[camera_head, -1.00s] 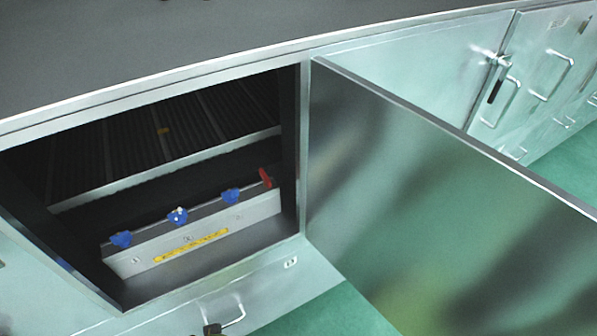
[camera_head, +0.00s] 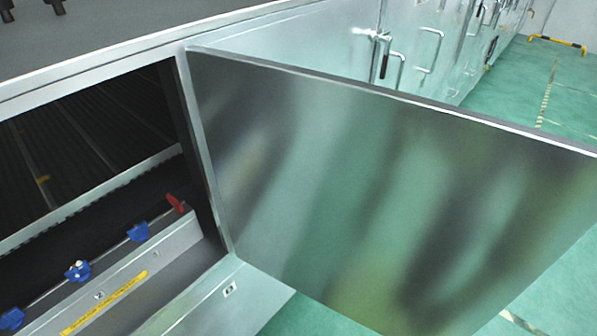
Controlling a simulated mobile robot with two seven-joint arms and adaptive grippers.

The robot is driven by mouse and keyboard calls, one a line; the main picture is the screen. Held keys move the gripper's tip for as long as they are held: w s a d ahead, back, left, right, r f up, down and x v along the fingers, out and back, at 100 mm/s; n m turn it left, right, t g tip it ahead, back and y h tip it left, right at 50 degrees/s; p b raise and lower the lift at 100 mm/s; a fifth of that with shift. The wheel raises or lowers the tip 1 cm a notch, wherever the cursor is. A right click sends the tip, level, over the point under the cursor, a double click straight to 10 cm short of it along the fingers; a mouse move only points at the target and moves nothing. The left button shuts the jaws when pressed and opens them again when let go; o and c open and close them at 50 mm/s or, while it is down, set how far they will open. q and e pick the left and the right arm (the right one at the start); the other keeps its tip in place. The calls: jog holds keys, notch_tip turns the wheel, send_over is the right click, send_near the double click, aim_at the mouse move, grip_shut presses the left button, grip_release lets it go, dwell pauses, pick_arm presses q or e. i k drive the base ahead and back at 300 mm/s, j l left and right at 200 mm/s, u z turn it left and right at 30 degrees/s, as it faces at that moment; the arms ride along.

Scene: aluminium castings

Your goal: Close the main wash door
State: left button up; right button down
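The main wash door (camera_head: 390,190) is a large flat metal panel. It stands wide open, swung out from the cabinet, with its hinged edge along the right side of the opening. The dark wash opening (camera_head: 90,150) is at the left, with slatted racks inside. Neither of my grippers shows in the head view.
More cabinet doors with bar handles (camera_head: 430,48) and a latch with a black grip (camera_head: 385,62) line the machine beyond the open door. Green floor (camera_head: 520,85) is clear at the right. A yellow and black floor barrier (camera_head: 558,44) stands far back.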

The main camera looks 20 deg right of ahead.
aim_at(398, 213)
jog(key=k+l+u, duration=0.35)
jog(key=l, duration=0.3)
jog(key=k+l+u, duration=0.35)
jog(key=k+l, duration=0.15)
jog(key=i+l+u, duration=0.15)
jog(key=l+u, duration=0.3)
jog(key=l, duration=0.3)
jog(key=l+u, duration=0.45)
jog(key=l, duration=0.35)
jog(key=l+u, duration=0.5)
jog(key=l, duration=0.3)
jog(key=k, duration=0.05)
